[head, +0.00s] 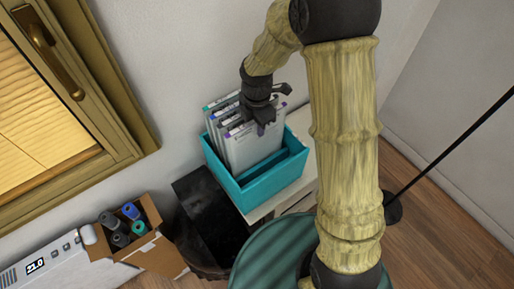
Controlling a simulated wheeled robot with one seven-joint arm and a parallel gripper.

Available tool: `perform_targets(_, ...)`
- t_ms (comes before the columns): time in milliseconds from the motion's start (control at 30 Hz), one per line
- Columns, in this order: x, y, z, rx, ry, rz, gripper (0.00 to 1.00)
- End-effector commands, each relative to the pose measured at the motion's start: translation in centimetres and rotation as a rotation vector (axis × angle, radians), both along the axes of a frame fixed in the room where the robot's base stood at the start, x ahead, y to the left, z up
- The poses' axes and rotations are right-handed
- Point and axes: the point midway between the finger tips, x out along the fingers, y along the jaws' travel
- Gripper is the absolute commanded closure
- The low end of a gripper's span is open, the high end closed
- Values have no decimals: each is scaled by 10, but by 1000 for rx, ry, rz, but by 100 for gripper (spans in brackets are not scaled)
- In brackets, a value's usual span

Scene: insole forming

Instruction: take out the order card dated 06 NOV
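Several pale order cards (251,150) stand upright, one behind another, in the left part of a teal bin (225,180). Their top edges carry small coloured marks, among them green and purple. The print is too small to read, so I cannot tell which card is dated 06 NOV. My gripper (266,118) is at the top edges of the cards, on their right side, and covers part of them. Its dark fingers overlap the front cards in this view. I cannot tell whether they are open or closed on a card.
The bin stands on a pale surface (262,211) against the wall, with an empty slot at its front. A black box (205,215) is beside it. A cardboard box (158,256) of coloured rolls and a white device (50,268) reading 21.0 are lower left. A wooden-framed window is upper left.

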Motion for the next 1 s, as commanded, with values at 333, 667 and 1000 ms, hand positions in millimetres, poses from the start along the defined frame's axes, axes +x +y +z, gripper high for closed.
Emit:
perform_targets(333, 0, 0, 0, 1, -1, 0, 75)
perform_targets(667, 0, 0, 0, 1, -1, 0, 100)
perform_targets(1000, 0, 0, 1, 1, -2, 0, 100)
